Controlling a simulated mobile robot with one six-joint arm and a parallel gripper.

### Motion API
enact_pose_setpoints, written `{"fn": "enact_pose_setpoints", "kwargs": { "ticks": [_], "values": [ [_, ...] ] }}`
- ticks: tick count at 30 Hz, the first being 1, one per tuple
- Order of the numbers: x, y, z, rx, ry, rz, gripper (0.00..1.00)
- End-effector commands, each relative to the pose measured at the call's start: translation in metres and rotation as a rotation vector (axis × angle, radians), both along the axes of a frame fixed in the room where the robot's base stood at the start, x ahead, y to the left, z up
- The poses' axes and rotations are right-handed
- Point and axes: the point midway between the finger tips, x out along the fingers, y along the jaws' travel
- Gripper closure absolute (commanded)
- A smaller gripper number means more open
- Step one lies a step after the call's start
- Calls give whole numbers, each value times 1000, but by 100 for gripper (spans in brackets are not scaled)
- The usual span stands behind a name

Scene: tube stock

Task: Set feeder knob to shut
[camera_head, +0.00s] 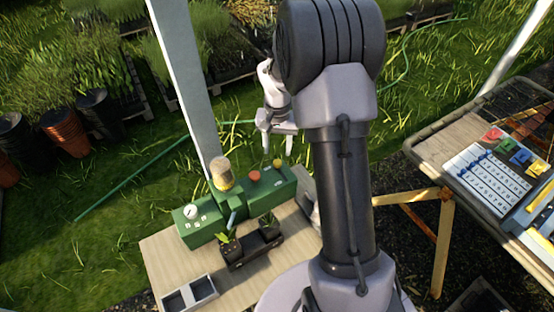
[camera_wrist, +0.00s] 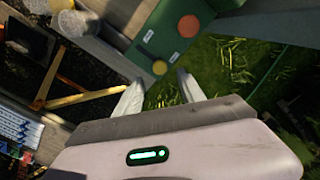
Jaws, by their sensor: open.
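A green feeder box (camera_head: 205,229) stands on a wooden table. At its right end is a round yellow knob (camera_head: 277,163). In the wrist view the yellow knob (camera_wrist: 160,68) sits at one end of a dark bar or slot, with small white labels on either side; their text is too small to read. A larger orange round button (camera_wrist: 188,26) is beside it. My gripper (camera_head: 277,147) is open and empty, pointing down above that end of the box. In the wrist view its fingertips (camera_wrist: 158,82) straddle the knob's direction, apparently not touching it.
A clear hopper (camera_head: 221,175) and a white dial (camera_head: 191,211) are on the box. A black tray with plants (camera_head: 254,247) stands in front, with a grey two-compartment bin (camera_head: 190,293) nearby. A second table (camera_head: 440,143) is at right. A post (camera_head: 184,85) rises behind the box.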

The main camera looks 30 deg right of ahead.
Motion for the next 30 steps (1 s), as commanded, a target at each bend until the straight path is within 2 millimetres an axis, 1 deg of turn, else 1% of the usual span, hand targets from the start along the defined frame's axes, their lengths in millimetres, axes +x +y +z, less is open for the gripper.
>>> {"fn": "enact_pose_setpoints", "kwargs": {
  "ticks": [1, 3, 6, 10, 17, 18, 20, 24, 25, 30],
  "values": [
    [-1, 0, -17, 1, 3, 0, 53],
    [-1, 0, -32, 1, 3, 1, 53],
    [-1, 0, -47, 0, 2, 1, 53],
    [0, 0, -55, 0, 0, 0, 53],
    [0, 0, -55, 0, 0, 0, 53],
    [0, 0, -55, 0, 0, 0, 57],
    [0, 0, -55, 0, 0, 0, 69],
    [0, 0, -55, 0, 0, 1, 97],
    [0, 0, -55, 0, 0, 1, 100],
    [0, 0, -55, 0, 0, 1, 100]
  ]
}}
